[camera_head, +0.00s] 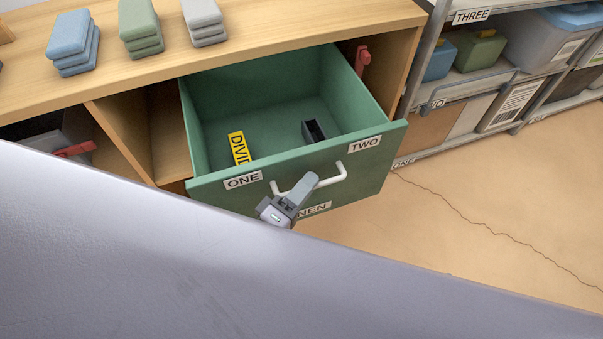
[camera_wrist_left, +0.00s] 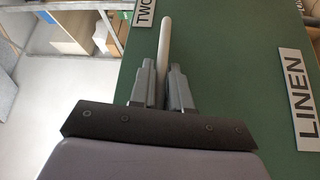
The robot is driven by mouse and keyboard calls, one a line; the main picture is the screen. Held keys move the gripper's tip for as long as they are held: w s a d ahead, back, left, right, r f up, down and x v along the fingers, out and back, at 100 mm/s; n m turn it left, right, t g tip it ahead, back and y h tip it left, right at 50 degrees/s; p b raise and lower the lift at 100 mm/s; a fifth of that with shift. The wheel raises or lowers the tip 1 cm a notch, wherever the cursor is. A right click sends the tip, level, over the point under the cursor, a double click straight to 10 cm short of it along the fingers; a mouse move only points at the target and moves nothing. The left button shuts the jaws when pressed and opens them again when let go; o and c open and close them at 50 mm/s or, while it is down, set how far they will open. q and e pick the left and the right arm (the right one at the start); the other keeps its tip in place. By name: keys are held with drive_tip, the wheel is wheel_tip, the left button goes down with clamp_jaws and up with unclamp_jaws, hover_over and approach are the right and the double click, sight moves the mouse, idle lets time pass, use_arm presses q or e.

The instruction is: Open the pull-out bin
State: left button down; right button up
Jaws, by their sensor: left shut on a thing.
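The green pull-out bin (camera_head: 350,165) stands well out from the wooden cabinet, so its inside shows in the head view. A yellow divider label (camera_head: 239,148) and a small dark holder (camera_head: 314,131) are inside it. Its front bears the labels ONE, TWO and LINEN, the last partly hidden. The white bar handle (camera_head: 330,179) is on that front. My left gripper (camera_head: 303,187) is shut on the handle. In the left wrist view the gripper fingers (camera_wrist_left: 163,88) close around the white handle (camera_wrist_left: 165,45). My right gripper is not in view.
Stacks of blue (camera_head: 73,43), green (camera_head: 141,27) and grey (camera_head: 203,22) folded items lie on the wooden cabinet top (camera_head: 290,28). A metal shelf with boxes (camera_head: 480,50) stands at right. Cracked floor (camera_head: 480,200) is clear in front of it.

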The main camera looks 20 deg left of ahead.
use_arm(q)
drive_tip(key=shift+s, duration=0.1)
drive_tip(key=c, duration=1.2)
unclamp_jaws()
drive_tip(key=shift+o, duration=0.2)
drive_tip(key=v, duration=0.7)
drive_tip(key=shift+s, duration=0.1)
